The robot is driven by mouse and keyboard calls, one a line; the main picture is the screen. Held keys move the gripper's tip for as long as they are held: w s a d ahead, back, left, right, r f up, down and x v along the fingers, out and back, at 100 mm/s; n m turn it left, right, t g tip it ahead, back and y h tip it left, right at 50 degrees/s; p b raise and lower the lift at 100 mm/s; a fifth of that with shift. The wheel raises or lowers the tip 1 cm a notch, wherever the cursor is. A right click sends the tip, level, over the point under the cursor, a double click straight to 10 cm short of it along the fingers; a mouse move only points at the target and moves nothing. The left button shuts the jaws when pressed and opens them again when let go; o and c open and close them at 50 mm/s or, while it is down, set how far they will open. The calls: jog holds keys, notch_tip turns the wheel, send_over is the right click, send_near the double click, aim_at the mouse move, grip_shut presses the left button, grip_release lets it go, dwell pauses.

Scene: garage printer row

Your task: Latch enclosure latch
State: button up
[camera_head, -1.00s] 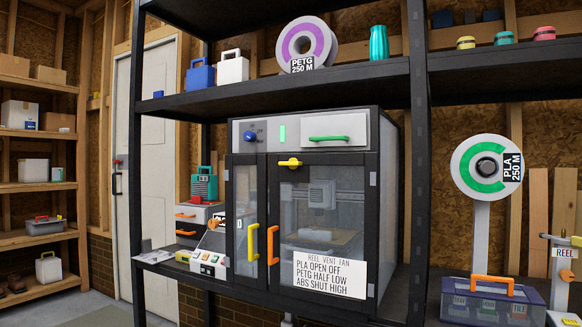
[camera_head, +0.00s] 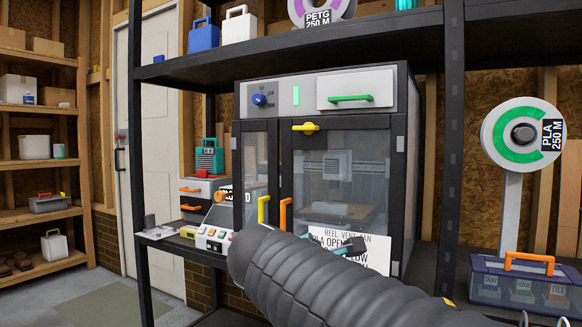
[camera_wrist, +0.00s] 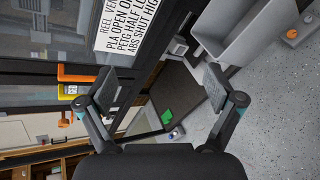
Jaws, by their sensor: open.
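The printer enclosure (camera_head: 398,200) stands on the shelf with its dark-framed glass doors looking closed. A yellow latch (camera_head: 305,127) sits at the top of the right door, near its left edge, lying roughly horizontal. An orange handle (camera_head: 285,217) and a yellow handle (camera_head: 262,209) stand side by side on the doors; the orange handle (camera_wrist: 75,73) also shows in the wrist view. My gripper (camera_wrist: 160,88) is open and empty, its two fingers wide apart. In the head view it is mostly hidden behind my grey arm, low before the door's sign, below the latch.
A printed sign (camera_head: 345,240) is on the right door. A control box (camera_head: 213,240) stands left of the enclosure. A dark upright (camera_head: 448,160) runs at its right. A reel (camera_head: 521,135) and a clear box (camera_head: 511,285) are farther right. The upper shelf (camera_head: 350,38) runs overhead.

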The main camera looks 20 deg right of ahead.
jog(key=w+r+n+t+h+b, duration=0.1)
jog(key=w+r+n+t+h, duration=0.2)
jog(key=w+r+n+h, duration=0.65)
jog(key=n+t+y+b, duration=0.1)
jog(key=n+t+y, duration=0.1)
jog(key=t, duration=0.1)
send_near(309, 129)
jog(key=x, duration=0.3)
jog(key=w+p+x, duration=0.1)
jog(key=x, duration=0.2)
jog(key=a+p+x, duration=0.1)
jog(key=x, duration=0.3)
jog(key=shift+w+f, duration=0.1)
jog(key=shift+w, duration=0.1)
jog(key=c, duration=1.1)
